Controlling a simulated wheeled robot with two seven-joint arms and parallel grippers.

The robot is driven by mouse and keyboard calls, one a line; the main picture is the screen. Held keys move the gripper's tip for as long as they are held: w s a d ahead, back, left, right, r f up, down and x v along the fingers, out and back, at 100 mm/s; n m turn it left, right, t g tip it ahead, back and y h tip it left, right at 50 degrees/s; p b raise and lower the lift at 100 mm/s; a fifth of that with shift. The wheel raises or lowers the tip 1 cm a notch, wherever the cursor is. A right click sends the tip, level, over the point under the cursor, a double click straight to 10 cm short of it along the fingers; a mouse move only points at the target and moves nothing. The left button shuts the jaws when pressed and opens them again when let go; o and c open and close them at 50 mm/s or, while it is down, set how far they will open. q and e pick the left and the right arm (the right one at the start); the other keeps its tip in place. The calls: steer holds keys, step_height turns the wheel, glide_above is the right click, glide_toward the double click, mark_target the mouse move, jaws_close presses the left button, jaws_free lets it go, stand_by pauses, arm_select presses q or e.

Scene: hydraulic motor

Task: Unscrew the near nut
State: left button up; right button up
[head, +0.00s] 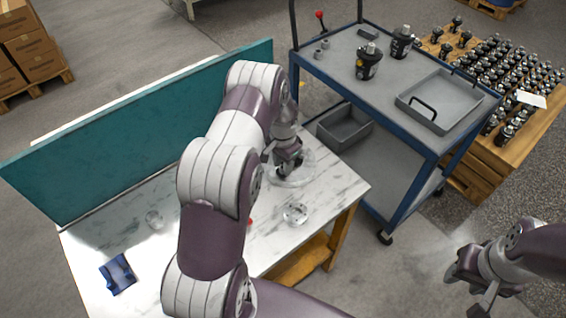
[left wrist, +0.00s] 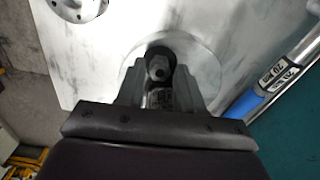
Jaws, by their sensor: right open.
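A dark part with a metal hex nut (left wrist: 158,68) stands on a round clear base (left wrist: 207,72) on the marble-patterned table. In the head view this dark part is mostly hidden by my left gripper (head: 285,165). In the left wrist view the two fingers of my left gripper (left wrist: 159,90) stand on either side of the part, with a metal cylinder between them. I cannot tell whether they touch it. My right gripper (head: 468,285) is open and empty at the lower right, away from the table.
A round flange (head: 295,214) lies nearer on the table, and another round piece (head: 154,220) lies left. A blue holder (head: 118,273) is at the front left. A blue-handled wrench (left wrist: 270,85) lies beside the base. A teal panel (head: 120,140) closes the back; a cart (head: 385,100) stands right.

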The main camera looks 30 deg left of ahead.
arm_select(q)
jaws_close()
steer(key=n, duration=0.5)
steer(key=shift+n, duration=0.5)
steer(key=n, duration=0.4)
steer(key=shift+n, duration=0.3)
jaws_free()
